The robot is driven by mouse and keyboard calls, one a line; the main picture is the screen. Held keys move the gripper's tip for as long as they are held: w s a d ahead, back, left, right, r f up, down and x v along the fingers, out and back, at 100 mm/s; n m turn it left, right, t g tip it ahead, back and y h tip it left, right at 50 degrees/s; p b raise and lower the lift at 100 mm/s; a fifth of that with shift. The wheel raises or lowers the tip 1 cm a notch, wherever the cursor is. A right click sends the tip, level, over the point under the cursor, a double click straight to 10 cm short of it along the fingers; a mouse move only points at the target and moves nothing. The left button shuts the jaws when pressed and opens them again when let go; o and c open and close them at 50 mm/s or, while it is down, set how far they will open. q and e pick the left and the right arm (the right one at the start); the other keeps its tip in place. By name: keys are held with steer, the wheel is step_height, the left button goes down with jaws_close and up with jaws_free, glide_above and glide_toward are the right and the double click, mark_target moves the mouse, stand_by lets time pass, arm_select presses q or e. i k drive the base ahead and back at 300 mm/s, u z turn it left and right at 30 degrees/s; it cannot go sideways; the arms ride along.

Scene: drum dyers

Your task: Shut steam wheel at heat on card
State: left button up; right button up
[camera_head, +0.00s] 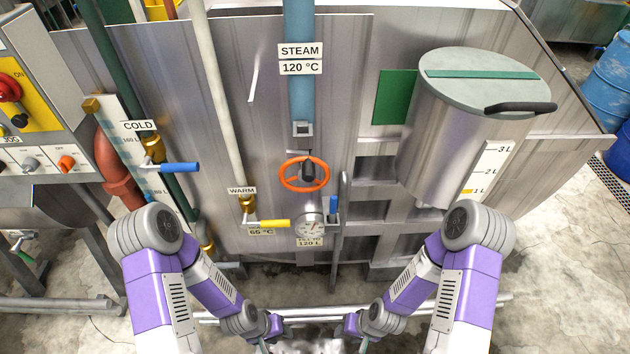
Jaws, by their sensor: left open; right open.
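The orange steam wheel (287,173) is mounted low on the blue steam pipe (301,100), on the steel drum's front. A sign above it reads STEAM (301,51), with a 120 °C plate (301,67) below. A small round dial (312,228) sits below the wheel; its reading is too small to tell. A plate under the dial appears to read 120 L (309,242). A partly covered 65 °C card (261,232) is left of it. My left gripper (265,342) and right gripper (362,342) are low at the bottom edge, open, apart from the wheel, their fingers barely visible.
A blue COLD lever (180,168) and a yellow WARM lever (274,224) stick out left of the wheel. A lidded steel can (462,130) with a black handle hangs at right. A control panel (30,100) stands at left. Blue barrels (610,85) are far right.

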mark_target(307, 173)
steer(key=z, duration=0.8)
steer(key=k, duration=1.35)
steer(key=u, duration=0.8)
steer(key=i, duration=1)
